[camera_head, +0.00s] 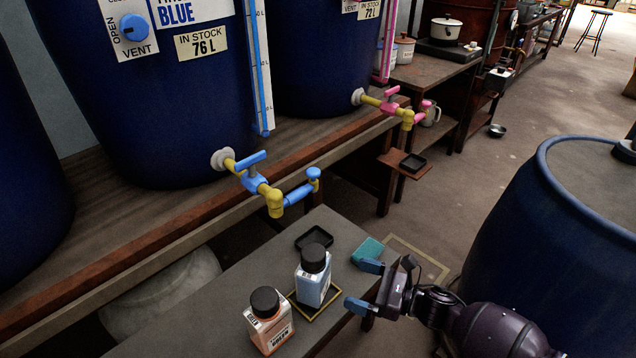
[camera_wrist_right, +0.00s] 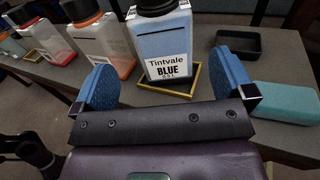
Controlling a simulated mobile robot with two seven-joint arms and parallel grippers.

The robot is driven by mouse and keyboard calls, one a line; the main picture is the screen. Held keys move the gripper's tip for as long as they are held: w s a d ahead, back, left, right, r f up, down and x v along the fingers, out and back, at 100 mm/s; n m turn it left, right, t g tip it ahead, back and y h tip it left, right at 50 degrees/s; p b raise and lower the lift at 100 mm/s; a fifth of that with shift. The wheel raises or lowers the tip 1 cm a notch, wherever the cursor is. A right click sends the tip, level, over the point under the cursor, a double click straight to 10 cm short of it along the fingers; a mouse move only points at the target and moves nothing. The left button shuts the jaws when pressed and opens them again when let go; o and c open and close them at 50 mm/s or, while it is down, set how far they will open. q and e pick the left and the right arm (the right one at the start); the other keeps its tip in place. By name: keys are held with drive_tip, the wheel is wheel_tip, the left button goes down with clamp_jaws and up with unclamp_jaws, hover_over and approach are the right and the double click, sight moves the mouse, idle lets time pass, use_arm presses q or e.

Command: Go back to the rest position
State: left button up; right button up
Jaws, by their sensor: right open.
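My right gripper (camera_head: 357,285) is open, with blue finger pads, at the right edge of the low bench. In the right wrist view its two pads (camera_wrist_right: 165,85) stand apart with a blue bottle (camera_wrist_right: 164,45) labelled Tintvale BLUE beyond them. In the head view that blue bottle (camera_head: 313,277), black-capped and upright, stands on a yellow-edged mat (camera_head: 326,309), just left of the gripper. My left gripper is not in view.
A teal block (camera_head: 368,250) and a black tray (camera_head: 314,237) lie on the bench (camera_head: 215,300). A blue tap (camera_head: 270,190) juts out above it from a vat (camera_head: 150,110). A blue drum (camera_head: 560,230) stands close to my right arm. Open floor (camera_head: 480,170) lies behind.

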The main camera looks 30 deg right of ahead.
use_arm(q)
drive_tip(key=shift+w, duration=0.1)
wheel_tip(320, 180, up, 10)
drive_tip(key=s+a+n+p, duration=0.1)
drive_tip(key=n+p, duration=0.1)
drive_tip(key=p, duration=1.3)
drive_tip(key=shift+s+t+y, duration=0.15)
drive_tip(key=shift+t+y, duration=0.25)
use_arm(e)
drive_tip(key=s+r+n+h, duration=0.4)
drive_tip(key=s+n, duration=0.5)
drive_tip(key=s+r+n+g+h, duration=0.1)
drive_tip(key=s+r+n+h, duration=0.3)
drive_tip(key=s+n, duration=0.6)
drive_tip(key=s+r+n+g+h, duration=0.1)
drive_tip(key=s+r+n+h, duration=0.3)
drive_tip(key=s+n, duration=0.5)
drive_tip(key=shift+s+a+r+n, duration=0.25)
drive_tip(key=shift+s+a+n, duration=0.05)
drive_tip(key=shift+s+a, duration=0.2)
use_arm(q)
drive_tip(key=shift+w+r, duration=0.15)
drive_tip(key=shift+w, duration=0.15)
